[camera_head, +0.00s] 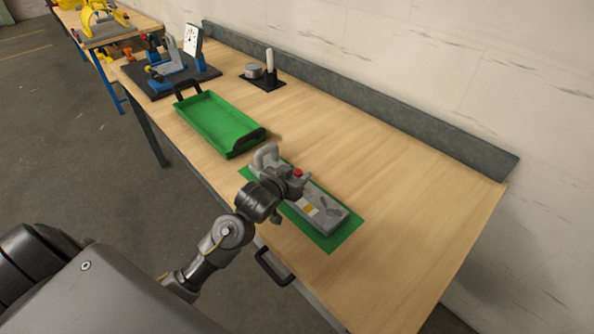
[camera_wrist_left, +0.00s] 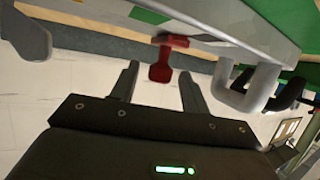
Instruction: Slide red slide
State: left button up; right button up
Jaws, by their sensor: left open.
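The grey device (camera_head: 322,208) lies on a green mat (camera_head: 343,237) on the workbench. Its red slide (camera_head: 298,172) shows as a small red spot beside my left gripper (camera_head: 293,181), which covers part of the device. My left gripper (camera_wrist_left: 158,78) is open there, one finger on each side of the slide's lower end, with gaps showing. My right gripper is not in view.
A green tray (camera_head: 222,128) with dark handles stands left of the mat. Behind it are a dark fixture (camera_head: 172,75) and a small black stand (camera_head: 262,82). A grey backboard (camera_head: 390,117) runs along the wall. The bench right of the mat is clear.

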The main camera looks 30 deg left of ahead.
pick_arm(q)
jog(key=shift+w+f, duration=0.25)
jog(key=shift+w, duration=0.3)
grip_shut()
jog(key=shift+s+d, duration=0.1)
